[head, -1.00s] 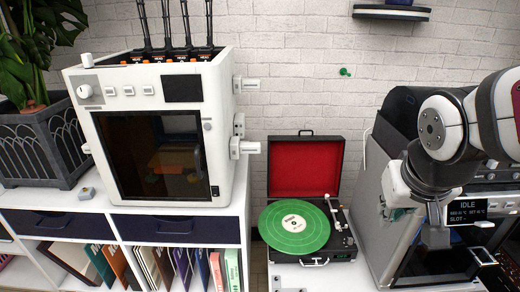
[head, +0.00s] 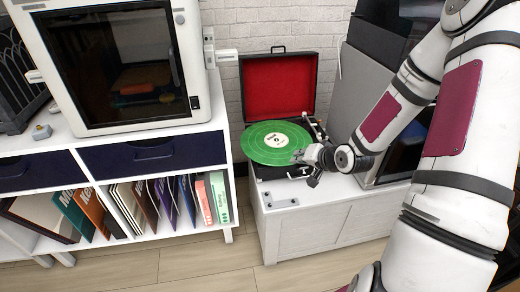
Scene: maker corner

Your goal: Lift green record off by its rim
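The green record (head: 270,142) with a pale centre label lies flat on a black portable turntable (head: 262,172). The turntable's red-lined lid (head: 281,87) stands open behind it. In the head view my gripper (head: 299,156) is at the front right rim of the record, reaching in from the right. The fingers overlap the rim in the picture. They are too small to show whether they are open or shut, or whether they touch the record. My gripper and wrist hide part of the turntable's right side.
The turntable stands on a white cabinet (head: 325,222). A white shelf unit (head: 236,182) with upright sleeves and a white boxy machine (head: 118,65) are on the left. A grey machine (head: 362,75) stands close behind my arm at the right. Floor shows in front.

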